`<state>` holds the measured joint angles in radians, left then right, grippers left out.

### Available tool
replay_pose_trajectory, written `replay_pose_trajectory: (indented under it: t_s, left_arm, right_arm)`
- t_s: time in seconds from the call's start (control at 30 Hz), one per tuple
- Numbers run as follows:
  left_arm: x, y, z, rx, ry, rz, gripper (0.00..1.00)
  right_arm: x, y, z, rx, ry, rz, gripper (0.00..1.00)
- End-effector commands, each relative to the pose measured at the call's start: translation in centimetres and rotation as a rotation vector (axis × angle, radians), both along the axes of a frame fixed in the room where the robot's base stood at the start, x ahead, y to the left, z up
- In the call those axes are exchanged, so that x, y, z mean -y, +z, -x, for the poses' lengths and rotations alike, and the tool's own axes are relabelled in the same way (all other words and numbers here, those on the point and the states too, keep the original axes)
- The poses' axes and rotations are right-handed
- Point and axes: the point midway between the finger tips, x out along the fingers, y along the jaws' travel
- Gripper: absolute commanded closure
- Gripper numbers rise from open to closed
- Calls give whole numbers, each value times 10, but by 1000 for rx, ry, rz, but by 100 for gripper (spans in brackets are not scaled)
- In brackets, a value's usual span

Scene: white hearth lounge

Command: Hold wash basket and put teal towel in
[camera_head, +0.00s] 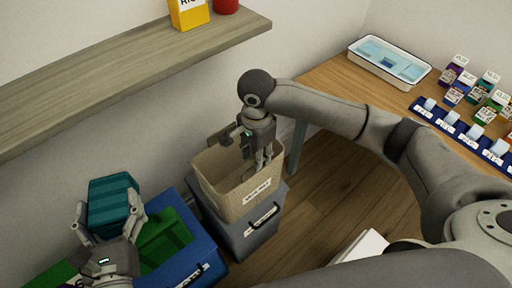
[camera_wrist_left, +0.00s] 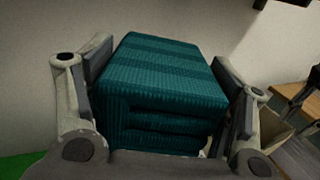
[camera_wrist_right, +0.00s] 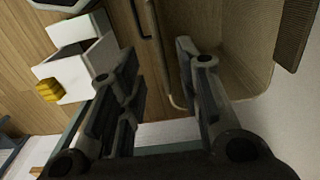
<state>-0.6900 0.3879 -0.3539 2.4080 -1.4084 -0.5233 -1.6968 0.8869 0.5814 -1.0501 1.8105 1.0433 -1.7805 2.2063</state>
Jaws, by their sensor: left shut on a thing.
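The folded teal towel (camera_head: 112,195) is held by my left gripper (camera_head: 110,212) above the blue bin at the lower left. In the left wrist view the towel (camera_wrist_left: 165,75) is a thick, ribbed stack between the two fingers. The beige wash basket (camera_head: 222,200) stands upright on a grey box and has a white label on its front. My right gripper (camera_head: 262,163) points down at the basket's right side. In the right wrist view its fingers (camera_wrist_right: 160,70) are apart, with the basket rim (camera_wrist_right: 157,45) running between them; contact is not clear.
The blue bin (camera_head: 205,268) with green content stands left of the grey box (camera_head: 248,240). A wooden shelf (camera_head: 120,75) juts out above. Wooden floor (camera_head: 320,200) is free right of the basket.

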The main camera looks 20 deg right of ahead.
Motion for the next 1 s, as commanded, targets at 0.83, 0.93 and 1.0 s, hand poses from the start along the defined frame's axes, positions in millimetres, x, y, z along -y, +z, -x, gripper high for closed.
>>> replay_pose_trajectory:
  t_s: [0.83, 0.93, 1.0]
  left_arm:
    - [0, -2, 0, 2, 0, 0, 57]
    - [0, -2, 0, 2, 0, 0, 57]
    - [0, -2, 0, 2, 0, 0, 57]
  right_arm:
    - [0, -92, 0, 1, 2, 1, 68]
    - [0, -92, 0, 1, 2, 1, 70]
    - [0, -92, 0, 1, 3, 1, 79]
